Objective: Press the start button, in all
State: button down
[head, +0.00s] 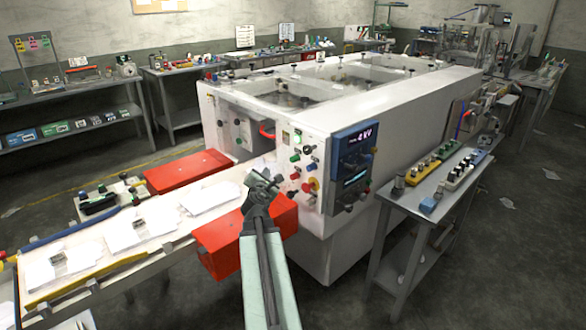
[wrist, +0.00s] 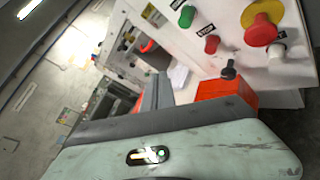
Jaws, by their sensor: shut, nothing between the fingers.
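The control panel on the white machine carries a green button (head: 294,158), with a red button (head: 294,176) below it. In the wrist view, a green button (wrist: 187,16) sits close to a red button (wrist: 211,44) marked STOP. The green button's own label is too small to read surely. A large red mushroom button on a yellow base (wrist: 262,27) is beside them; it also shows in the head view (head: 311,184). My gripper (head: 264,181) is shut and empty, left of the panel buttons and apart from the green one.
Red guard boxes (head: 232,240) stand by the conveyor (head: 120,230) below and left of my gripper. A blue display unit (head: 353,160) is right of the buttons. A metal side table (head: 410,205) with small parts stands at the right. The floor at lower right is mostly clear.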

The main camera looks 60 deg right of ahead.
aim_at(295, 158)
jog(key=shift+s+d+r, duration=0.1)
jog(key=s+d, duration=0.2)
jog(key=d, duration=0.6)
jog(key=shift+s+d, duration=0.2)
jog(key=shift+s, duration=0.15)
dwell(1.9)
jog(key=shift+d, duration=0.4)
jog(key=shift+s+d, duration=0.2)
jog(key=shift+d, duration=0.2)
dwell(0.5)
jog(key=shift+a, duration=0.15)
jog(key=shift+w+a, duration=0.3)
jog(key=shift+a, duration=0.4)
